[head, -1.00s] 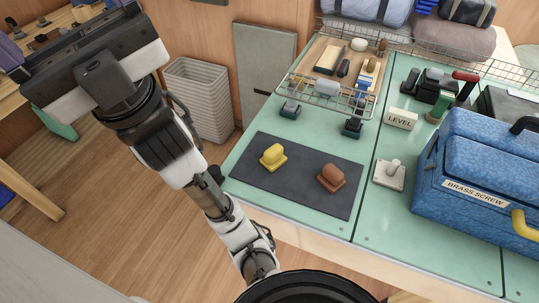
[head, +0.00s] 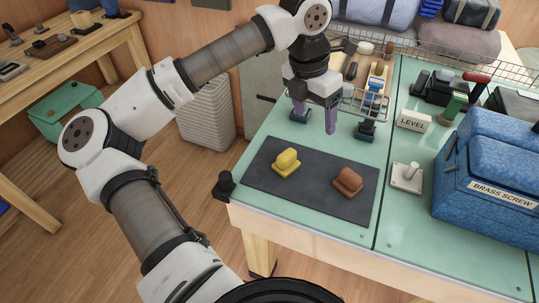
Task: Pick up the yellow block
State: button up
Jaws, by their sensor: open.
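The yellow block (head: 286,162) sits on the left part of a dark grey mat (head: 318,192) on the green table top. It looks like a rounded yellow piece on a wider base. My gripper (head: 314,123) hangs above the table behind the block, in the upper middle of the head view, with its purple fingers pointing down. The fingers are apart and nothing shows between them. The gripper is clear of the block and hides part of the wire basket behind it.
A brown block (head: 348,182) sits on the mat to the right of the yellow one. A white knobbed plate (head: 407,177) and a blue case (head: 490,185) stand farther right. Small dark blocks (head: 366,129) lie behind the mat. A wire basket (head: 372,104) stands at the back.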

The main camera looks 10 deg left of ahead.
jog(key=n+y, duration=0.1)
jog(key=y, duration=0.1)
send_over(287, 153)
notch_tip(287, 153, down, 2)
notch_tip(287, 153, down, 8)
jog(key=shift+r+p, duration=0.1)
jog(key=shift+p, duration=0.6)
jog(key=shift+f+p, duration=1)
jog(key=shift+f, duration=1.95)
jog(key=c, duration=1.2)
jog(key=shift+r, duration=0.2)
notch_tip(287, 153, up, 20)
jog(key=b, duration=0.3)
jog(key=shift+f, duration=0.15)
